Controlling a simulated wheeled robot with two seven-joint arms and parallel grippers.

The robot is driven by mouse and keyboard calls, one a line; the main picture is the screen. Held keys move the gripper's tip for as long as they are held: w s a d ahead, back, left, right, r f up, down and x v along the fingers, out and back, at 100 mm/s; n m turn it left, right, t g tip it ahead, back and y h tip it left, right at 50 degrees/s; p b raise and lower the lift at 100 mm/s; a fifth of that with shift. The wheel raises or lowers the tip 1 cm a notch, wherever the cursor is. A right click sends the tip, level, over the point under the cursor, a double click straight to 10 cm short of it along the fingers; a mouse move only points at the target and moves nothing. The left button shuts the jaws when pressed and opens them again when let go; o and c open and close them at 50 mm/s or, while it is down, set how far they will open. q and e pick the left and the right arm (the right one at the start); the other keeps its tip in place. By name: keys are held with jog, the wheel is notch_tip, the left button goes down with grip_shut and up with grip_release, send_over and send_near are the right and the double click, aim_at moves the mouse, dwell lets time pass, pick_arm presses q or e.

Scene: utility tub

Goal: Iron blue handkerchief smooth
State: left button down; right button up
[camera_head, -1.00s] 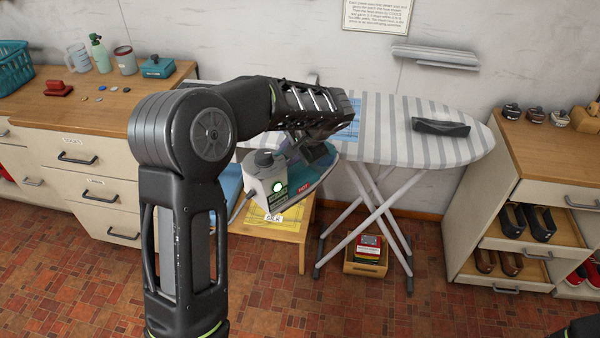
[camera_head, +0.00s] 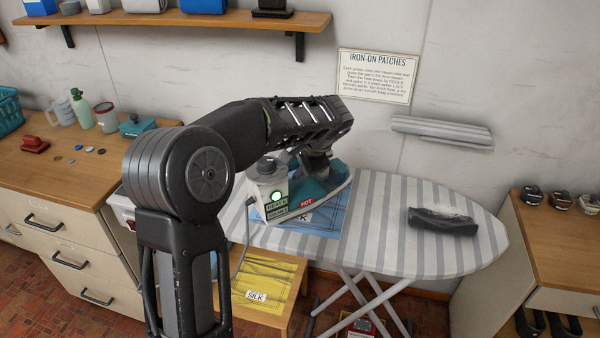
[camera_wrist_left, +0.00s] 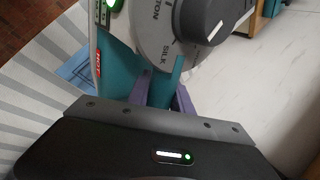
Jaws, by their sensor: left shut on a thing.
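The iron (camera_head: 272,188) has a pale body, a teal part, a lit green light and a red HOT label. My left gripper (camera_head: 318,168) is shut on it. The blue handkerchief (camera_head: 330,216) lies on the striped ironing board (camera_head: 385,250). The iron is over the handkerchief and hides much of it; I cannot tell whether its sole touches the cloth. In the left wrist view the iron (camera_wrist_left: 130,70) shows its dial with SILK lettering, and a corner of the handkerchief (camera_wrist_left: 72,70) shows beside it. My right gripper is out of view.
A dark crumpled cloth (camera_head: 443,221) lies on the board's right part. A yellow cloth marked SILK (camera_head: 265,280) lies on a wooden stool below the board. A drawer cabinet stands left, a shoe cabinet (camera_head: 560,240) right. The board between handkerchief and dark cloth is clear.

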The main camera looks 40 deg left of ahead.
pick_arm(q)
jog(key=shift+w+a+r, duration=0.1)
jog(key=shift+w+r, duration=0.15)
jog(key=shift+w, duration=0.2)
jog(key=shift+s, duration=0.15)
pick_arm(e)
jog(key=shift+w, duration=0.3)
